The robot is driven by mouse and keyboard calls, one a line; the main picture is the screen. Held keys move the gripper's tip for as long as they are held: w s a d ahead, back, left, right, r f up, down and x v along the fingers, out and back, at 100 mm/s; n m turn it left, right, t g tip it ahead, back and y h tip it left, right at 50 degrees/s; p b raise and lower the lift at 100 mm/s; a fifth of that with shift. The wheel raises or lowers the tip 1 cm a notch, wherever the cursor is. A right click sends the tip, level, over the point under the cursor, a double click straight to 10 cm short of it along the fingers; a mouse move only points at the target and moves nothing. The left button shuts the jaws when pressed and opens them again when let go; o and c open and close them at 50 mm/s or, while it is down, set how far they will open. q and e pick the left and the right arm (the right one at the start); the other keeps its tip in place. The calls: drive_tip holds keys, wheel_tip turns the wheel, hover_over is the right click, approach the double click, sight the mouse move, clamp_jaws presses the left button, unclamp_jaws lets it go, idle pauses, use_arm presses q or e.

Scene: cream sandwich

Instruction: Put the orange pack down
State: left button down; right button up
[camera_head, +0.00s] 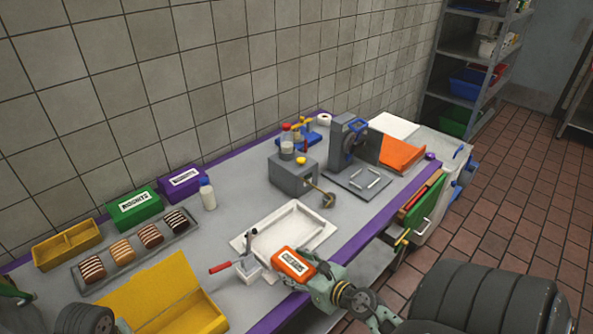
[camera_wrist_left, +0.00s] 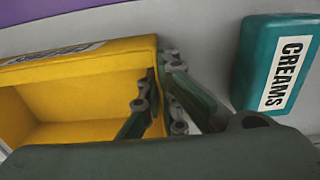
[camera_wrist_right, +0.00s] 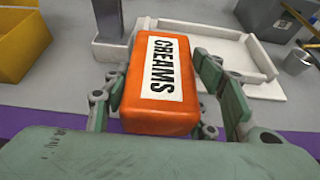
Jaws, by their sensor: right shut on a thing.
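The orange pack (camera_head: 293,265), labelled CREAMS, is in my right gripper (camera_head: 310,270) near the table's front edge, in front of the white tray (camera_head: 325,222). In the right wrist view the orange pack (camera_wrist_right: 160,85) sits between the fingers, label upward. I cannot tell whether its underside touches anything. In the left wrist view my left gripper (camera_wrist_left: 165,95) has its fingers at the end wall of a yellow box (camera_wrist_left: 75,105). Whether they clamp it is unclear. A teal CREAMS pack (camera_wrist_left: 275,62) lies beside it.
A small white holder with a red-handled tool (camera_head: 220,267) stands just left of the orange pack. A grey machine (camera_head: 293,175) and a press (camera_head: 350,150) stand behind the white tray. A biscuit tray (camera_head: 95,275), a green box (camera_head: 134,208) and a purple box (camera_head: 183,182) are at left.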

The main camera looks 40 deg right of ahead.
drive_tip(key=shift+f, duration=0.1)
drive_tip(key=shift+f, duration=0.35)
drive_tip(key=o, duration=1.2)
